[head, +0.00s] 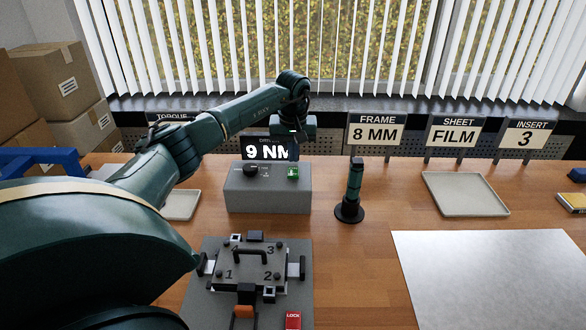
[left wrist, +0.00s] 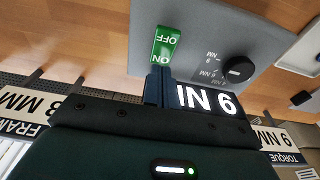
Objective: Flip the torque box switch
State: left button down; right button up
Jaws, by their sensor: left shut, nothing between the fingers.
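The grey torque box (head: 268,198) stands on the bench in the middle of the head view. Its dark display (head: 258,153) reads 9 NM. A black knob (head: 250,170) and a green switch (head: 293,173) are on its top. In the left wrist view, which is upside down, the green switch (left wrist: 165,45) carries OFF and ON labels, beside the black knob (left wrist: 238,69). My left gripper (left wrist: 160,72) is shut and empty, its tips close to the ON end of the switch. I cannot tell whether they touch it. My right gripper is not in view.
A dark driver (head: 354,185) stands upright right of the box. A clamping fixture (head: 250,262) with a red LOCK button (head: 293,320) sits in front. Trays (head: 464,195) lie at both sides. A white sheet (head: 490,275) covers the right front. Signs (head: 376,132) line the back.

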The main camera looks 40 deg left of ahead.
aim_at(293, 169)
pick_arm(q)
notch_tip(293, 169, up, 2)
jog(key=shift+r+p, duration=0.25)
jog(key=shift+p, duration=0.6)
notch_tip(293, 169, up, 2)
jog(key=shift+r, duration=0.1)
jog(key=shift+d, duration=0.1)
